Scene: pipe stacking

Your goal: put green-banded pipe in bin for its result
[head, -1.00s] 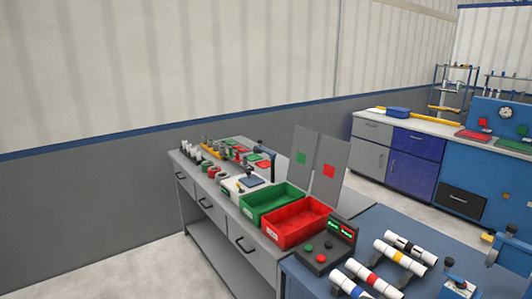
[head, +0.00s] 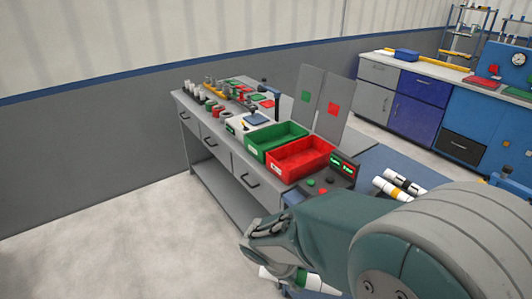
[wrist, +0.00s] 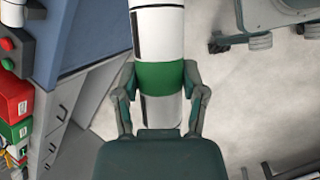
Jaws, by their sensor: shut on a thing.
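The white pipe with a green band (wrist: 160,76) is held in my gripper (wrist: 160,85), whose two fingers close on either side of the band in the wrist view. In the head view the pipe (head: 268,274) is low in the picture, over the floor in front of the benches, partly hidden by my arm. My gripper (head: 272,240) is well below and in front of the bins. The open green bin (head: 262,152) and the open red bin (head: 287,172) stand side by side on the grey bench. Both look empty.
Other banded pipes (head: 384,187) lie on the blue bench, partly behind my arm. Floor at left is clear.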

